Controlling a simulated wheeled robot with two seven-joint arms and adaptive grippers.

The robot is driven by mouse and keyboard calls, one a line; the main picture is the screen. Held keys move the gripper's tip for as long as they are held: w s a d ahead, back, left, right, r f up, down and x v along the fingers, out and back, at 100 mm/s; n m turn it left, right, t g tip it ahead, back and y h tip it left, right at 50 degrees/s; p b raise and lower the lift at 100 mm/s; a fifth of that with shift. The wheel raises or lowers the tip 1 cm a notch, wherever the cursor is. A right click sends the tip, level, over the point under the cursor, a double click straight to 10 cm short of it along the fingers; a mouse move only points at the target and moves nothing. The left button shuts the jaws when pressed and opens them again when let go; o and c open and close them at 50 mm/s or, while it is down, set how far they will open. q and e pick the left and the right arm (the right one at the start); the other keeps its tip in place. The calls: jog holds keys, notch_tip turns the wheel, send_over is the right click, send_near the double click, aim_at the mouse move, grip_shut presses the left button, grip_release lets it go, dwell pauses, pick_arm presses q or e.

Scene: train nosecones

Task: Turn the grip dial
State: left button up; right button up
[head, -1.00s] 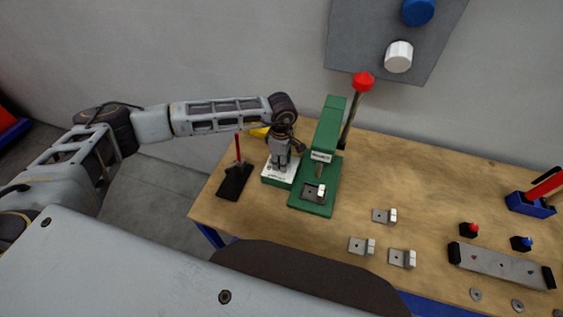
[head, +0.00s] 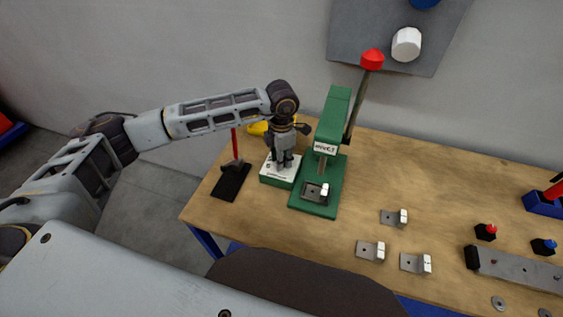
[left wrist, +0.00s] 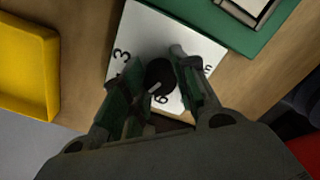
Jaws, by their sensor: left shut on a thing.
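The grip dial (left wrist: 160,78) is a dark round knob with a pale pointer mark, on a white numbered plate (left wrist: 140,32). The plate tops a small green box (head: 276,181) left of the green press (head: 318,195). My left gripper (left wrist: 156,88) points down over the box and is shut on the dial, one finger on each side. In the head view the left gripper (head: 283,160) hides the dial. The digits 3 and 6 show on the plate; other marks are partly covered by the fingers. My right gripper is not in view.
A yellow tray (left wrist: 28,65) and a black stand with a red rod (head: 232,180) are at the left. Several metal brackets (head: 371,250) lie to the right.

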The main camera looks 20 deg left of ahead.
pick_arm(q)
jog(key=shift+n+b, duration=0.45)
jog(key=shift+n, duration=0.75)
jog(key=o, duration=1)
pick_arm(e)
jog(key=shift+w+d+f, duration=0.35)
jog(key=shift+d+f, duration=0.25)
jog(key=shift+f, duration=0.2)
pick_arm(q)
jog(key=shift+r, duration=0.1)
jog(key=shift+r, duration=5.95)
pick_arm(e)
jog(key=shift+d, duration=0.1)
pick_arm(q)
jog(key=shift+r, duration=0.1)
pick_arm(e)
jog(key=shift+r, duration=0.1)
